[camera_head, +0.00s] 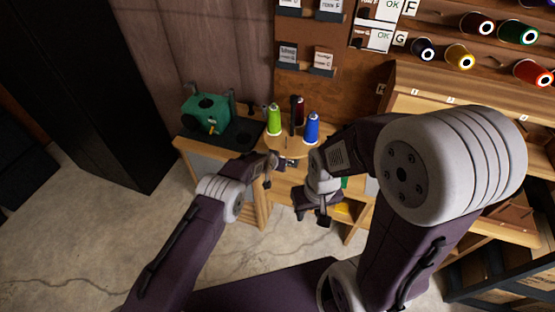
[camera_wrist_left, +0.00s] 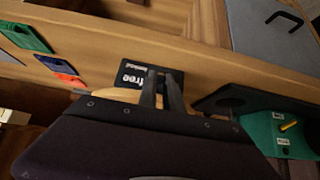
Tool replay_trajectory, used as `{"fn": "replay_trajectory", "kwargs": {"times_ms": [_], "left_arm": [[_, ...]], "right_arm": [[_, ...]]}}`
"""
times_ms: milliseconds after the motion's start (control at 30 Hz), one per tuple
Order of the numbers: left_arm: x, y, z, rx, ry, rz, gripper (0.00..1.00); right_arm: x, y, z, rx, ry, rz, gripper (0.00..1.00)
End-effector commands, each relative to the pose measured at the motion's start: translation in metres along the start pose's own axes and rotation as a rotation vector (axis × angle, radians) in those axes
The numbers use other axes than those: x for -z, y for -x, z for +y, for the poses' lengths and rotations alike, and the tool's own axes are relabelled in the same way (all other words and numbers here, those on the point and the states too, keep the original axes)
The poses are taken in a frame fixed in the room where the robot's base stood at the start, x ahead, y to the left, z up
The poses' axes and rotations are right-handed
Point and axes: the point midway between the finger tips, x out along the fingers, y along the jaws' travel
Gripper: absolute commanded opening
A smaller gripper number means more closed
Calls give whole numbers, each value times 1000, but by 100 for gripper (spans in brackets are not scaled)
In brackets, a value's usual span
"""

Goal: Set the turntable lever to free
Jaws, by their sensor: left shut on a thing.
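The round wooden turntable (camera_head: 279,146) carries a green spool (camera_head: 274,120), a dark red spool (camera_head: 300,108) and a blue spool (camera_head: 312,128) around a dark post. My left gripper (camera_head: 287,162) is at its front edge. In the left wrist view its fingers (camera_wrist_left: 164,92) are close together, shut on the turntable lever, which they mostly hide. A black label (camera_wrist_left: 132,75) reading "free" lies just beside the fingers; its smaller text is hard to read. My right gripper (camera_head: 313,215) hangs to the right, lower and in front of the bench, its fingers apart and empty.
A green machine (camera_head: 205,113) stands on a dark base left of the turntable. Spools on wall pegs and a wooden cabinet (camera_head: 440,85) are at the right. Coloured cards (camera_wrist_left: 60,67) show in the left wrist view. The floor at the front left is clear.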

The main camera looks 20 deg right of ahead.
Motion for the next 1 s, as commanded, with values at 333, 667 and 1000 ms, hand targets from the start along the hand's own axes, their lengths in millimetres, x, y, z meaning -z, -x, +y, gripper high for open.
{"fn": "replay_trajectory", "kwargs": {"times_ms": [333,667,1000], "left_arm": [[2,1,-1,0,1,2,0],[1,1,0,-1,0,-1,33],[2,12,1,-3,-1,-3,33]], "right_arm": [[0,2,0,0,0,0,36],[0,2,0,0,0,0,36],[1,8,0,0,0,0,36]]}}
